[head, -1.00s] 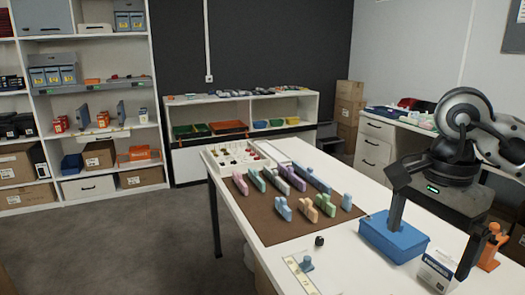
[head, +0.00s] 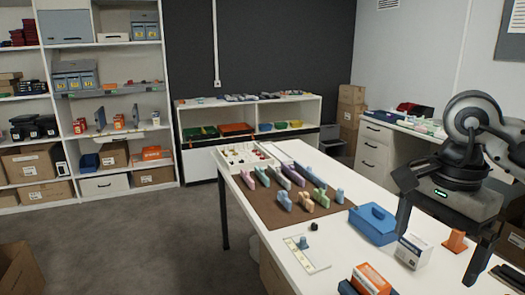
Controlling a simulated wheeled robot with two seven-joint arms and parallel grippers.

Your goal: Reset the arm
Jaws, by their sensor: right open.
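My right arm comes in from the right, and its dark gripper (head: 438,258) points down over the right end of the white table (head: 350,255). Its two fingers are spread wide apart, with nothing held between them. An orange piece (head: 455,242) stands behind, near the other finger. My left gripper is not in view.
A brown mat (head: 262,208) holds several pastel-coloured blocks, with a white sorting tray (head: 236,160) beyond it.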

